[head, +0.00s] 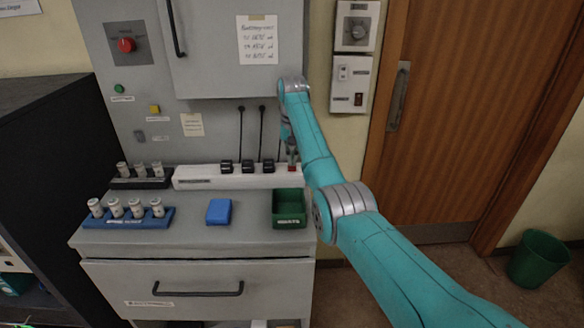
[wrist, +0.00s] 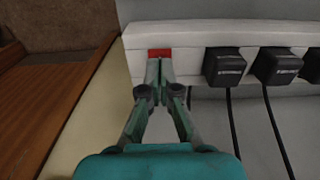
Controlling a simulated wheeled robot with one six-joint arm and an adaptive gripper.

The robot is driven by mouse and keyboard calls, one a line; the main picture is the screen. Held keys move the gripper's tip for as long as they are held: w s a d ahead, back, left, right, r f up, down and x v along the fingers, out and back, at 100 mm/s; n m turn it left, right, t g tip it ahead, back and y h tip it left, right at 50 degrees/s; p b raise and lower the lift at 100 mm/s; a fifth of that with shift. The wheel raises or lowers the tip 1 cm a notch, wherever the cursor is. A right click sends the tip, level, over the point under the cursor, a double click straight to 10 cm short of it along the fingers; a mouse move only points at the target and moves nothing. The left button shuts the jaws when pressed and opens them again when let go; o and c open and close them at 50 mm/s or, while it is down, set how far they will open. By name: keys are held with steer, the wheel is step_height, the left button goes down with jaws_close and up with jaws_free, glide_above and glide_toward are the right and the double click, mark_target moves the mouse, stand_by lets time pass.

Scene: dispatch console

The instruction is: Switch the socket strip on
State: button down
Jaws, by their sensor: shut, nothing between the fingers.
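The white socket strip (head: 205,177) lies along the back of the console top in the head view, with several black plugs (head: 247,166) in it. Its red switch (head: 292,169) is at the right end. In the wrist view the strip (wrist: 190,39) runs across the top, and the red switch (wrist: 159,53) shows at its left end. My gripper (wrist: 160,64) is shut and empty, its fingertips right at the switch and covering part of its lower edge. I cannot tell whether they touch it, or which way the switch is set. In the head view my gripper (head: 291,153) points down at the switch.
A green bin (head: 289,222) and a blue box (head: 219,211) stand in front of the strip. A blue rack (head: 125,219) and a black rack (head: 140,183) hold white cylinders at left. Plug cables rise behind the strip. A cabinet (head: 215,75) hangs above.

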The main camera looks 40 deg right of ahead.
mark_target(292, 168)
steer(key=shift+f, duration=1.2)
stand_by(1.0)
